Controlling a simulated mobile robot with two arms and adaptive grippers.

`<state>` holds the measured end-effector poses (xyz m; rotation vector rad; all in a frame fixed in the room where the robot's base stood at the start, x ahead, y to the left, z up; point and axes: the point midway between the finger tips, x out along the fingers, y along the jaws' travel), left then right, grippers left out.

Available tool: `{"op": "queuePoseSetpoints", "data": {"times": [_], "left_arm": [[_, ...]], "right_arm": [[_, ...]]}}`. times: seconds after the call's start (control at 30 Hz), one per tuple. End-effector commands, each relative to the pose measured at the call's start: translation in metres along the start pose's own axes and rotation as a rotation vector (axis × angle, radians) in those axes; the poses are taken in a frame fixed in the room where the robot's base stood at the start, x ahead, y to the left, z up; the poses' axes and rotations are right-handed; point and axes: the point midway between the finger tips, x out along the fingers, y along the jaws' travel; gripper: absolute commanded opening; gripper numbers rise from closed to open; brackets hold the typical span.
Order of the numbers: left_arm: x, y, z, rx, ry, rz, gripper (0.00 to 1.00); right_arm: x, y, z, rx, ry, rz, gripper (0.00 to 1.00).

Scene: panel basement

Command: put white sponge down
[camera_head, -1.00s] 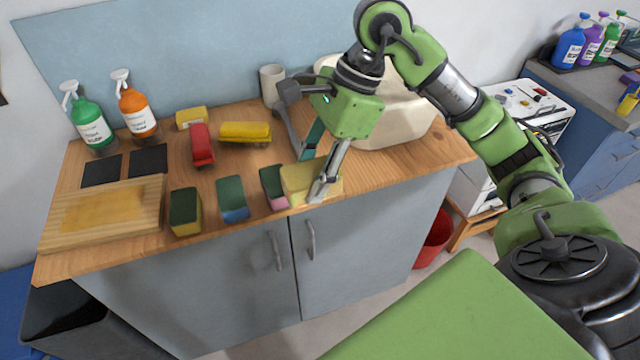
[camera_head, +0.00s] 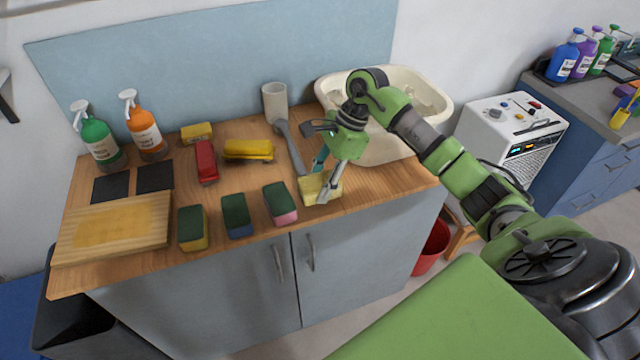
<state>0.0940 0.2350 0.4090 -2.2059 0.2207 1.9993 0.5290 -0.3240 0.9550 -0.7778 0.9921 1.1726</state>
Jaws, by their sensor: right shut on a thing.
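My right gripper (camera_head: 322,182) is shut on a pale yellowish-white sponge (camera_head: 312,190) at the front right of the wooden counter (camera_head: 222,196). The sponge is at or very near the counter top; I cannot tell whether it touches. Its right side is partly hidden by a finger. To its left, in a row, lie a green and pink sponge (camera_head: 280,204), a green and blue sponge (camera_head: 237,216) and a green and yellow sponge (camera_head: 192,228). My left gripper is not in view.
A basin (camera_head: 405,140) stands behind the gripper, with a grey cup (camera_head: 275,101) to its left. Red (camera_head: 205,161) and yellow (camera_head: 248,150) brushes, spray bottles (camera_head: 147,128) and a wooden board (camera_head: 112,230) occupy the left side. A narrow strip of counter is clear right of the sponge.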

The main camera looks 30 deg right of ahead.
Motion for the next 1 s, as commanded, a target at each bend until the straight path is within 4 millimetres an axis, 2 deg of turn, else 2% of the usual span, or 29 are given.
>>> {"op": "queuePoseSetpoints", "data": {"times": [0.03,0.1,0.53,0.57,0.6,1.0], "left_arm": [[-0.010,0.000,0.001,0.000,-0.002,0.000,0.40],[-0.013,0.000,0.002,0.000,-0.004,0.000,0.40],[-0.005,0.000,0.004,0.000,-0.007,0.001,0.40],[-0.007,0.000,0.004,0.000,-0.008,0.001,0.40],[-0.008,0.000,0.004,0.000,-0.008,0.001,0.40],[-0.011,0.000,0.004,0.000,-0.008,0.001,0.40]], "right_arm": [[0.004,0.002,0.000,0.003,-0.002,0.004,0.21],[0.011,0.001,-0.004,0.002,-0.002,0.002,0.21],[0.020,0.000,-0.008,0.000,0.000,-0.002,0.21],[0.018,0.000,-0.007,0.000,0.000,-0.002,0.45],[0.018,0.000,-0.007,0.000,0.000,-0.002,0.54],[0.015,0.000,-0.005,0.000,-0.001,-0.001,0.54]]}}
